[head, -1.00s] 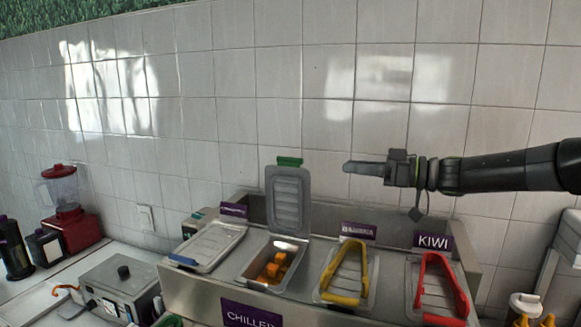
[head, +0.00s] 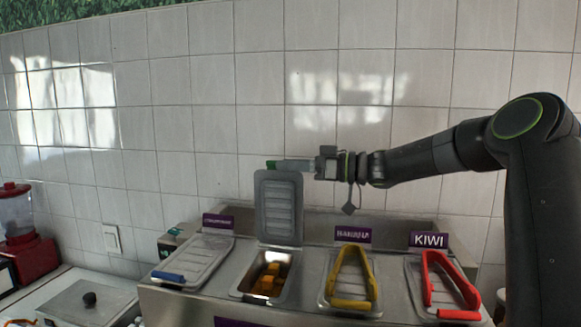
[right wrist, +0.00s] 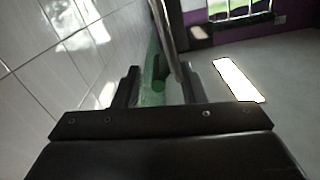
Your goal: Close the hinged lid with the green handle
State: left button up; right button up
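The grey hinged lid (head: 279,208) with the green handle (head: 271,164) stands upright and open at the back of its bin. Orange pieces (head: 268,280) lie in the bin below it. My right gripper (head: 283,165) reaches in from the right at the height of the lid's top edge, at the green handle. In the right wrist view, my right gripper (right wrist: 160,86) has its fingers spread, with the green handle (right wrist: 154,75) and the lid's edge showing between them. I cannot tell whether a finger touches the lid. My left gripper is not in view.
Lids with a blue handle (head: 168,276), yellow handle (head: 351,304) and red handle (head: 459,314) lie closed on neighbouring bins. The tiled wall (head: 180,110) is close behind. A red blender (head: 30,258) stands far left.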

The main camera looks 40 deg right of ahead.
grip_shut()
jog(key=shift+s, duration=0.1)
jog(key=shift+a, duration=0.1)
